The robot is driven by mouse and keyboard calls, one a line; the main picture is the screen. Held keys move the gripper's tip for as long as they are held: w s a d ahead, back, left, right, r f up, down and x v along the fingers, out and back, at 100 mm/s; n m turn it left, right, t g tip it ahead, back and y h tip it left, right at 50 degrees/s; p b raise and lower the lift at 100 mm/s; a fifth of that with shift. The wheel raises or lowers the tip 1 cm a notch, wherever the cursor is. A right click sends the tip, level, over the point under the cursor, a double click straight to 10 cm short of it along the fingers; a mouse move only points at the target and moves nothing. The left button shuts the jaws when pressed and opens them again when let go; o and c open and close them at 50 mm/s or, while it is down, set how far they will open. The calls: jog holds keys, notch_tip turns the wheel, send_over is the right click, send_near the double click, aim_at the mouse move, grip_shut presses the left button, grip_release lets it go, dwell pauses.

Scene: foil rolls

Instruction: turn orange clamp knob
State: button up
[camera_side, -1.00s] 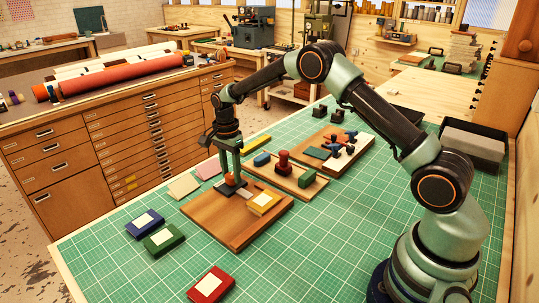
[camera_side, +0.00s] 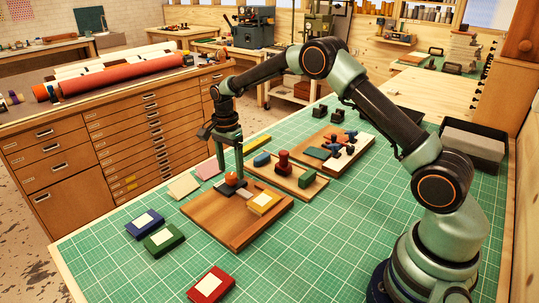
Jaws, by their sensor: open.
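The orange clamp knob (camera_side: 231,179) shows on a wooden board (camera_side: 225,225) on the green work mat. My gripper (camera_side: 230,172) points straight down over it, jaws open. Its two fingers are apart, one on each side of the knob in the picture. I cannot tell whether either finger touches the knob. A grey metal piece (camera_side: 246,190) lies beside the knob, and a yellow block with a pale label (camera_side: 263,203) sits to its right on the board.
Behind the board, a wooden tray (camera_side: 262,175) holds a red stamp (camera_side: 283,163) and a green block (camera_side: 306,178). Blue (camera_side: 145,224), green (camera_side: 164,239) and red (camera_side: 211,284) labelled pads lie in front and left.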

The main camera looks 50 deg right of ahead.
aim_at(231, 175)
notch_tip(231, 175, up, 10)
jog(key=shift+w, duration=0.15)
jog(key=shift+r, duration=0.15)
jog(key=s+a+r+n+t, duration=0.2)
jog(key=s+r+n+t, duration=0.1)
jog(key=s+r+n, duration=0.65)
jog(key=s+n+t, duration=0.3)
jog(key=s+n, duration=0.5)
jog(key=s, duration=0.7)
jog(key=shift+s+a+f, duration=0.25)
jog(key=shift+a+f, duration=0.05)
jog(key=shift+f, duration=0.1)
